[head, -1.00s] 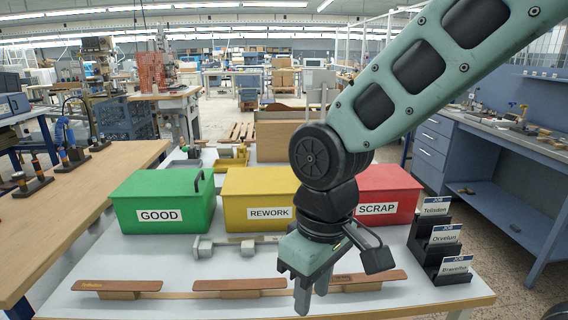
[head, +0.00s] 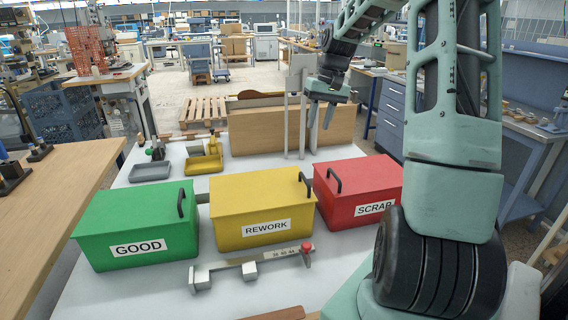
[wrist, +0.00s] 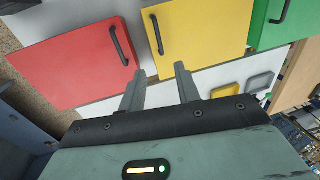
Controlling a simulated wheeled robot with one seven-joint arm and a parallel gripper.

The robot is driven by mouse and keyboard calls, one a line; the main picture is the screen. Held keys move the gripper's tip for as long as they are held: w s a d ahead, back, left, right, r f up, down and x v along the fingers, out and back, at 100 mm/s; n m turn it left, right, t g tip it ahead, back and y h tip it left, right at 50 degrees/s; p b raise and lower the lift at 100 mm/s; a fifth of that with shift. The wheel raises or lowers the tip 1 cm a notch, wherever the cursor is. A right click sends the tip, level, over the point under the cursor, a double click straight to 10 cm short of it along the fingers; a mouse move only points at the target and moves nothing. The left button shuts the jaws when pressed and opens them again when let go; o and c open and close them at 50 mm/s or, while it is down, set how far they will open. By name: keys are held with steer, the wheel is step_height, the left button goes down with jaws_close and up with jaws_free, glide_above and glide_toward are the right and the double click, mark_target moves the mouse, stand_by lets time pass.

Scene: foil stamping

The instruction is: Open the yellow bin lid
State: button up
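The yellow bin (head: 240,195), labelled REWORK, stands on the table between the green and red bins, with its lid shut. Its black handle (head: 307,186) is at the lid's right side. In the wrist view, the yellow lid (wrist: 208,35) is at top middle, with its handle (wrist: 157,33) along its left edge. My gripper (head: 320,115) is beyond the bins in the head view, raised above the table's far end. In the wrist view, my gripper (wrist: 159,70) has its fingers apart, with nothing between them. The handle appears just beyond the fingertips, not touching them.
The green GOOD bin (head: 130,215) and red SCRAP bin (head: 352,178) flank the yellow one, both shut. A gauge bar (head: 235,267) lies in front. Small trays (head: 152,171) and an upright wooden board (head: 265,133) are behind.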

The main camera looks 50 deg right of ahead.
mark_target(305, 178)
steer(key=f+p, duration=0.1)
steer(key=f, duration=0.4)
steer(key=w+a+f+p, duration=0.1)
steer(key=f, duration=0.5)
steer(key=a+f+p, duration=0.1)
steer(key=f, duration=0.5)
steer(key=shift+w+a, duration=0.2)
steer(key=shift+w, duration=0.2)
jaws_close()
